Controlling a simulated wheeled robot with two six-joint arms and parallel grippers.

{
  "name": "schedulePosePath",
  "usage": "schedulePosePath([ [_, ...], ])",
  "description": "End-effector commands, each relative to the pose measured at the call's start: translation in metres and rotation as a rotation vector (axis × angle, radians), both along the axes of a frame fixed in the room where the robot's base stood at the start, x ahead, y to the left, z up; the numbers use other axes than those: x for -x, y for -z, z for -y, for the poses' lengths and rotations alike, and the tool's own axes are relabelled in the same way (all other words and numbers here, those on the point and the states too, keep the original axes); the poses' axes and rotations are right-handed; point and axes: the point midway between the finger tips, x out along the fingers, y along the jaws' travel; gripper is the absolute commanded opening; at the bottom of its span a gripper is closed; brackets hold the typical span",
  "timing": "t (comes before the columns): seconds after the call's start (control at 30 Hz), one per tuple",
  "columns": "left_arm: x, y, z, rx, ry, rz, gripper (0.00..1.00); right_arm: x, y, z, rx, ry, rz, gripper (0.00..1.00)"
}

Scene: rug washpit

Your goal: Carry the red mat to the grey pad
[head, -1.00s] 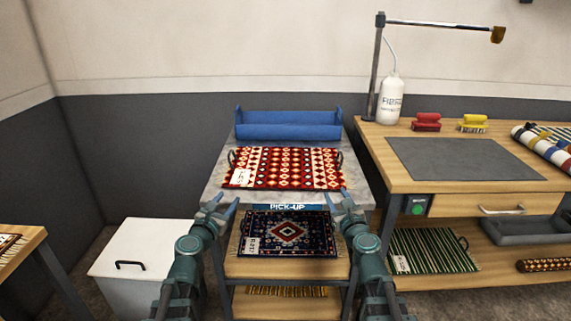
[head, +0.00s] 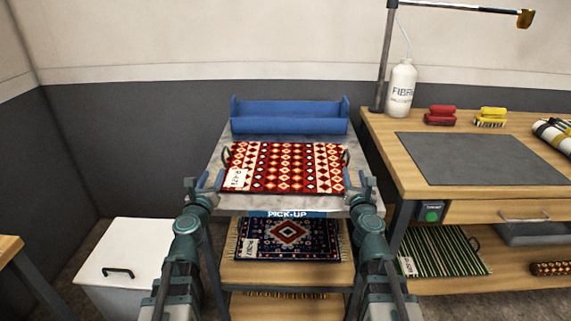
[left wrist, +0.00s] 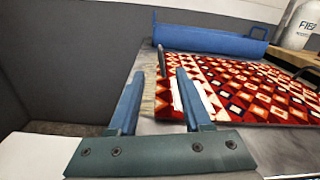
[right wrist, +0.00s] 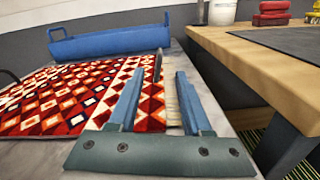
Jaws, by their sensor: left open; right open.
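The red mat (head: 285,168), patterned with white and dark diamonds, lies flat on the grey top of the pick-up stand. It has a dark handle at each short end and a white tag at its left. My left gripper (head: 206,182) is open at the mat's left end, and the left handle (left wrist: 162,62) shows between its fingers in the left wrist view. My right gripper (head: 360,184) is open at the right end, with the right handle (right wrist: 158,66) between its fingers in the right wrist view. The grey pad (head: 482,158) lies bare on the wooden bench to the right.
A blue tray (head: 290,118) stands behind the mat. A white bottle (head: 401,88), a red brush (head: 440,116) and a yellow brush (head: 490,117) stand behind the pad. A rolled rug (head: 556,133) lies at its right. A dark blue mat (head: 288,238) lies on the shelf below.

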Motion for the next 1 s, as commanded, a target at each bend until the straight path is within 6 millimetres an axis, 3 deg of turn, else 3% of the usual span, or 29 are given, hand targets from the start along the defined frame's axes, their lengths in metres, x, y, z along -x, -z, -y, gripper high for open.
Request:
schedulePosePath([
  [0.27, -0.005, 0.0, 0.0, -0.001, 0.001, 0.0, 0.49, -0.005, 0.0, 0.0, 0.001, -0.001, 0.0, 0.49],
  [0.47, -0.025, 0.0, 0.001, -0.002, 0.001, 0.0, 0.49, -0.025, 0.0, 0.001, 0.001, -0.001, 0.0, 0.49],
  [1.0, -0.12, 0.0, 0.006, -0.002, 0.001, 0.0, 0.49, -0.121, 0.0, 0.006, 0.002, -0.001, 0.0, 0.49],
])
